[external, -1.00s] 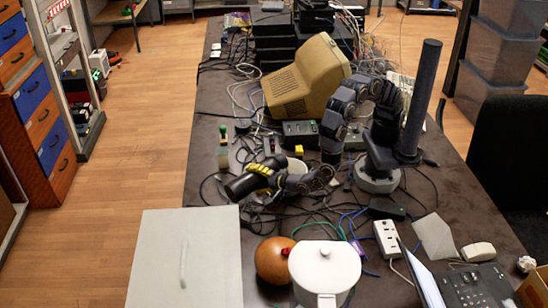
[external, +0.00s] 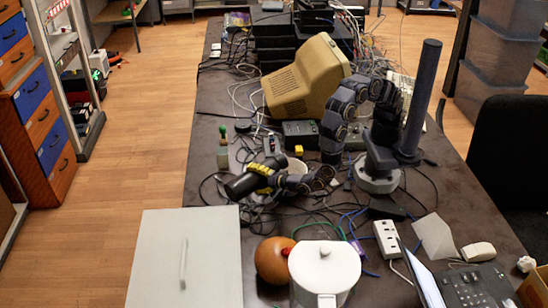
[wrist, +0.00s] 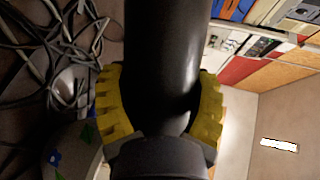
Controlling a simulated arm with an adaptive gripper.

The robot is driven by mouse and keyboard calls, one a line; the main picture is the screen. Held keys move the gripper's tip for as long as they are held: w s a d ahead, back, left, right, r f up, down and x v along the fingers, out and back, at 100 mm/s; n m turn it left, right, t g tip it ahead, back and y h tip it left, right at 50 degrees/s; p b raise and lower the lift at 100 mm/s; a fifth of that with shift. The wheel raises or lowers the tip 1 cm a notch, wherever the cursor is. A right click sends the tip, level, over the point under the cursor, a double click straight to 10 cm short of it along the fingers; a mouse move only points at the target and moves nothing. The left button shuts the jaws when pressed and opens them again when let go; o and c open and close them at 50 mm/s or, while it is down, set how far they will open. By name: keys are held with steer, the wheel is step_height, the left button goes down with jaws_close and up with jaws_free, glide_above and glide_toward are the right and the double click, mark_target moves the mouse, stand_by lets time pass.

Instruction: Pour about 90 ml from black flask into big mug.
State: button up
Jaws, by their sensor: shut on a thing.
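The black flask (external: 240,187) is held in my gripper (external: 262,178), whose yellow fingers are shut around its body. The flask lies tilted, close to horizontal, above the cluttered table in the external view. In the wrist view the flask (wrist: 165,60) fills the middle, between the two yellow fingers of my gripper (wrist: 162,105). A white mug (external: 298,166) stands just behind and right of the gripper, near the flask's right end, partly hidden by my gripper and wrist. The flask's mouth and any liquid are not clearly visible.
A white lidded pot (external: 325,268) and a brown round object (external: 273,260) stand in front. A green-topped bottle (external: 223,148) is behind left of the flask. Cables, a power strip (external: 387,238) and a beige monitor (external: 305,75) crowd the table. A grey panel (external: 185,260) is at front left.

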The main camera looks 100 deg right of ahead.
steer(key=shift+w, duration=0.1)
steer(key=shift+w+a+f+n+g, duration=0.3)
steer(key=shift+f+n+g, duration=0.1)
steer(key=shift+f+n, duration=0.1)
steer(key=shift+w+a+f+n+g, duration=0.3)
steer(key=shift+f+n+g, duration=0.1)
steer(key=shift+f+n, duration=0.1)
steer(key=shift+s+d+n, duration=0.1)
steer(key=shift+n, duration=0.2)
steer(key=shift+s+d+n+g, duration=0.1)
steer(key=shift+n+g, duration=0.2)
steer(key=shift+g, duration=0.1)
stand_by(0.9)
